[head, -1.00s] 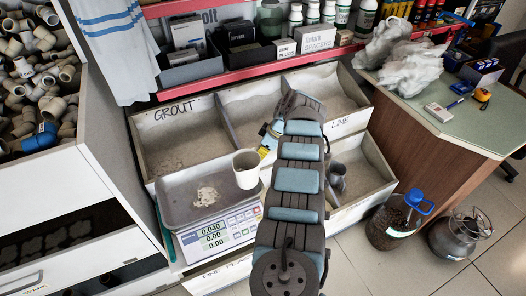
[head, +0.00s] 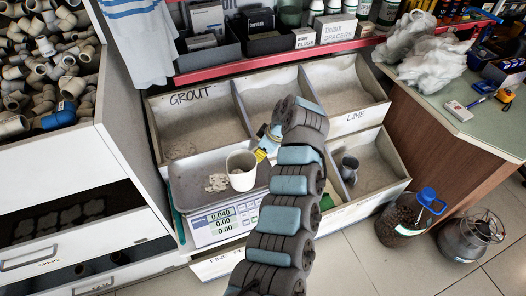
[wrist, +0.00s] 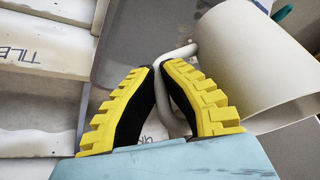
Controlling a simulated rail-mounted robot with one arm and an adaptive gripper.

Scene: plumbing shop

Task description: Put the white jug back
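The white jug (head: 241,172) is over the right part of the grey scale tray (head: 188,196), beside a small heap of pale powder (head: 217,182). I cannot tell whether its base touches the tray. My gripper (head: 266,148), with yellow-ribbed fingers, is at the jug's right side. In the wrist view the jug (wrist: 255,60) is at upper right, and its handle (wrist: 177,52) passes between the fingertips (wrist: 160,68), which are closed on it.
Open bins surround the scale: grout (head: 190,125) behind and lime (head: 345,85) at the back right. A dark grey vessel (head: 348,168) sits in the right bin. A red-edged shelf (head: 270,60) runs above. A blue-capped bottle (head: 402,220) and a metal can (head: 467,235) stand on the floor.

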